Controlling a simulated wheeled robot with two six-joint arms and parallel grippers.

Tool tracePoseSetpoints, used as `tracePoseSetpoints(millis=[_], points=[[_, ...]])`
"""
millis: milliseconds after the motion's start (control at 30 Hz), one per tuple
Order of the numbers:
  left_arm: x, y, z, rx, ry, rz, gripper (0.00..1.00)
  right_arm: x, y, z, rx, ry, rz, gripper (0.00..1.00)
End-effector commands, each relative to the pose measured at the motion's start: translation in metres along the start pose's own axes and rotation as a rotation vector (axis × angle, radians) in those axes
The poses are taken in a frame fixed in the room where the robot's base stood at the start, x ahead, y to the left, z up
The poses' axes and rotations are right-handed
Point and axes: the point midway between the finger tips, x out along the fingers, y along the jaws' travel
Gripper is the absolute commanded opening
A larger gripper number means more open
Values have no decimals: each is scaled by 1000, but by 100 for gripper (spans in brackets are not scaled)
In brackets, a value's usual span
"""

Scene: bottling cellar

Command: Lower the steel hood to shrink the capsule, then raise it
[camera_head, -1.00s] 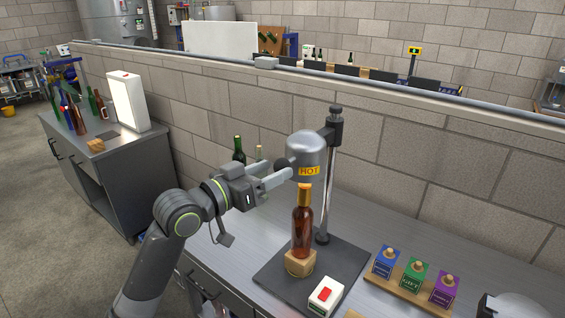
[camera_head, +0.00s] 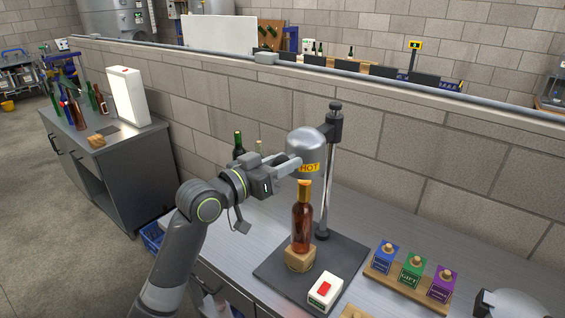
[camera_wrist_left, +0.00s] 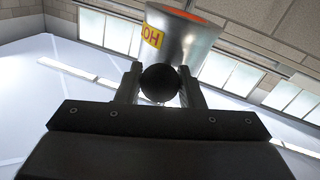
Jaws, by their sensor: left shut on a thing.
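The steel hood (camera_head: 305,148) with its yellow HOT label hangs on a post, directly above the bottle's top. In the left wrist view the hood (camera_wrist_left: 185,45) shows an orange-red glow at its opening. My left gripper (camera_head: 284,162) is shut on the hood's black knob (camera_wrist_left: 160,82), with one finger on each side of it. The brown bottle (camera_head: 302,225) stands upright on a wooden block (camera_head: 299,259), its orange-gold capsule (camera_head: 304,187) just below the hood. My right gripper is not in view.
The post (camera_head: 325,190) rises from a dark base plate (camera_head: 270,272). A white box with a red switch (camera_head: 324,290) sits at its front. A wooden rack (camera_head: 395,283) with blue, green and purple boxes is to the right. Green bottles (camera_head: 238,145) stand behind my left arm.

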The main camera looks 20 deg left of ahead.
Motion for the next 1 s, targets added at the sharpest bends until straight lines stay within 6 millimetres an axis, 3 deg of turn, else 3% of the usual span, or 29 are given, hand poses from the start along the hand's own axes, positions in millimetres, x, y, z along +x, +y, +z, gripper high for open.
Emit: tracePoseSetpoints(millis=[100,367,1000], points=[[0,0,0,0,0,0,0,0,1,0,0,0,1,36],[0,-2,9,-1,-1,0,0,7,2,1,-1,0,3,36],[0,-21,107,-4,-4,-1,0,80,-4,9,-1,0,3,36]])
